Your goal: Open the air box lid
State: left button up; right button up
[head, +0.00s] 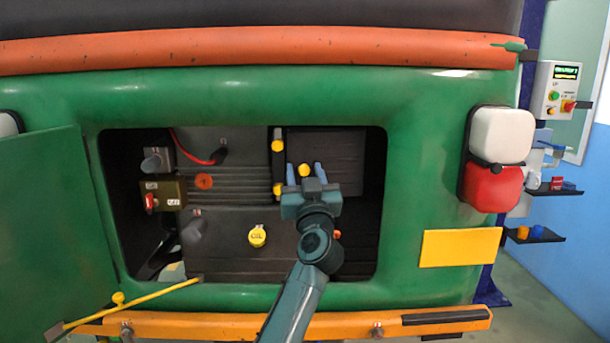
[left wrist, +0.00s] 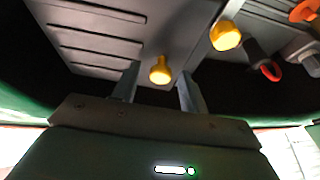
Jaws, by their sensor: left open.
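The air box lid looks to be the dark ribbed panel (head: 343,158) at the upper right inside the rickshaw's rear opening. It appears closed, and a yellow knob (head: 304,169) sticks out of its lower left part. My left gripper (head: 305,175) is open in front of the panel, with one finger on each side of the knob. The left wrist view shows the knob (left wrist: 160,72) between the two spread fingers, with a gap on both sides, and the slotted grey panel (left wrist: 97,40) beyond. My gripper hides the panel's lower left part. My right gripper is not in view.
The green body (head: 240,100) frames the opening closely. Yellow-ended parts (head: 278,147) stand left of the panel. A yellow oil cap (head: 257,236) and a red switch (head: 151,203) lie farther left. An open green door (head: 50,220) and a yellow rod (head: 135,303) are at the left.

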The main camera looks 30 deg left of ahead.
pick_arm(q)
jog(key=shift+c, duration=0.4)
grip_shut()
